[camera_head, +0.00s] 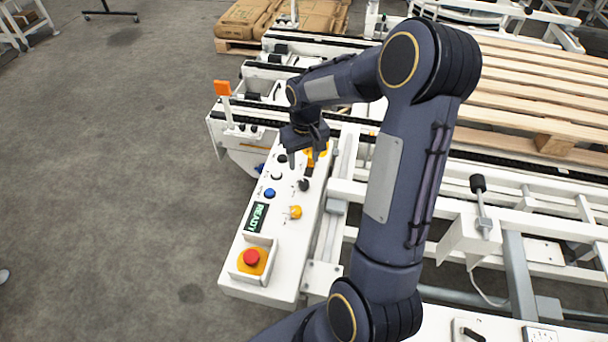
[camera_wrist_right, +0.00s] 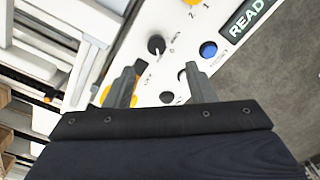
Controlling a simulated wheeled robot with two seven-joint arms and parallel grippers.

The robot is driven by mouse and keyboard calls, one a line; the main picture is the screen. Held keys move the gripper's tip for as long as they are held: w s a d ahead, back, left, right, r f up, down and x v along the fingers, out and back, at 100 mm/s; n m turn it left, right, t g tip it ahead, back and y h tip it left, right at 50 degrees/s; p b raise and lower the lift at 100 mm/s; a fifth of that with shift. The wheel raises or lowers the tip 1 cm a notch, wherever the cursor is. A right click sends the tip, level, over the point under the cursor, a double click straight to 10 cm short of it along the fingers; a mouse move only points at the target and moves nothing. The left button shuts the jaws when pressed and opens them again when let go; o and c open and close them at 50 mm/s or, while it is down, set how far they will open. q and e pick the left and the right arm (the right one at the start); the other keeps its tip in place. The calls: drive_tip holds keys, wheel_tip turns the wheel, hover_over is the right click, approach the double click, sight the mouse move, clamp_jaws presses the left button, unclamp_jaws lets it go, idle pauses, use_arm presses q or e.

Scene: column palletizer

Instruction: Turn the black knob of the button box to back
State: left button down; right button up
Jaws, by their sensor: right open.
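The white button box (camera_head: 233,280) stands at the middle of the head view. Its black knob (camera_head: 303,185) sits on the right side of the panel, above a yellow knob (camera_head: 295,212). In the wrist view the black knob (camera_wrist_right: 156,44) shows just beyond the fingertips, between their lines and apart from both. My right gripper (camera_head: 303,161) is open and empty over the far part of the panel; its spread fingers also show in the wrist view (camera_wrist_right: 160,72). The knob's exact pointing direction is too small to tell. My left gripper is not in view.
Blue (camera_head: 269,193), white (camera_head: 277,175) and black (camera_head: 282,158) buttons line the panel's left side. A display reading READY (camera_head: 256,217) and a red emergency stop (camera_head: 251,258) are nearer. White conveyor frames lie right and behind. Open floor is at left.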

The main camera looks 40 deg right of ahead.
sight(304, 182)
drive_tip(key=f, duration=0.3)
drive_tip(key=shift+w+d+f, duration=0.15)
drive_tip(key=shift+w+d, duration=0.15)
drive_tip(key=shift+w, duration=0.1)
wheel_tip(304, 182, down, 7)
drive_tip(key=shift+f, duration=0.1)
drive_tip(key=c, duration=1)
